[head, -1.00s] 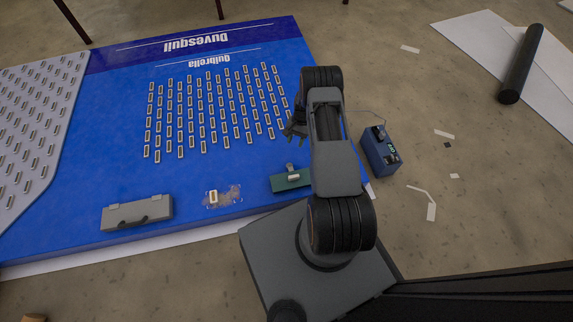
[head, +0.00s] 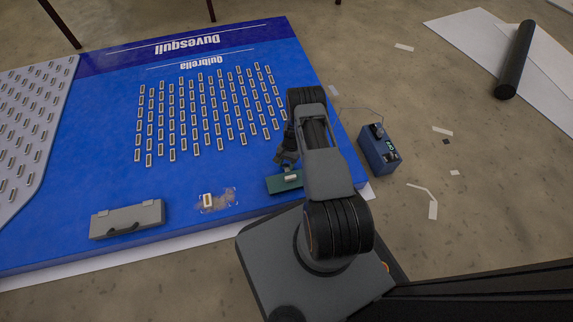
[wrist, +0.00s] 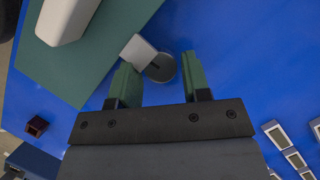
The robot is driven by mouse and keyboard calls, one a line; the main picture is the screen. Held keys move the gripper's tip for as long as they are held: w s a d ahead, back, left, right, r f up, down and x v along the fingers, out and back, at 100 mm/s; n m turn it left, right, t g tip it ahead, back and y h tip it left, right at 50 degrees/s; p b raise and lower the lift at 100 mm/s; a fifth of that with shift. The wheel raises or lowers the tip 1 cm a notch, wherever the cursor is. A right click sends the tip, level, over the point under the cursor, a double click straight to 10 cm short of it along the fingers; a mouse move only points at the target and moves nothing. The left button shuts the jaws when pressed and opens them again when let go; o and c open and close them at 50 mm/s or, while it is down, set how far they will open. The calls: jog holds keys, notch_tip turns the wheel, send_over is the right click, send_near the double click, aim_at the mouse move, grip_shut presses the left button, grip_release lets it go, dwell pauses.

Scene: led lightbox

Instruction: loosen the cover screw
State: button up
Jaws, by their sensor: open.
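In the wrist view, a round grey slotted disc (wrist: 161,68), which looks like the cover screw, lies beside a light grey tab (wrist: 138,50). The tab reaches over the edge of a green plate (wrist: 100,62). My gripper (wrist: 159,78) is open, its two green fingers on either side of the disc's position in the picture; whether they touch it I cannot tell. In the head view my gripper (head: 286,158) is just behind the green plate (head: 280,186). The disc is hidden there by my gripper.
A pale part (wrist: 66,18) sits on the green plate. The blue panel (head: 215,170) carries rows of small LED modules. A grey case (head: 127,219) lies at its near edge. A blue power box (head: 379,148) with a cable stands on the floor to the right.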

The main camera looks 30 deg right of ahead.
jog(key=c, duration=0.7)
jog(key=shift+o, duration=0.2)
jog(key=shift+f+n+b, duration=0.1)
jog(key=shift+n+b, duration=0.2)
jog(key=shift+w+n+g+h+b, duration=0.1)
jog(key=shift+n+g+h+b, duration=0.3)
jog(key=shift+n+b, duration=0.5)
jog(key=n, duration=0.2)
jog(key=n+h+b, duration=0.1)
jog(key=n, duration=0.1)
jog(key=shift+a+n+g+h, duration=0.15)
jog(key=shift+n+g+h, duration=0.15)
jog(key=shift+n+g, duration=0.1)
jog(key=n+h, duration=0.1)
jog(key=n, duration=0.2)
jog(key=shift+a+n+b, duration=0.1)
jog(key=shift+n+b, duration=0.2)
jog(key=shift+b, duration=0.05)
jog(key=shift+a+n+h, duration=0.1)
jog(key=shift+n+h, duration=0.9)
jog(key=shift+n, duration=1.3)
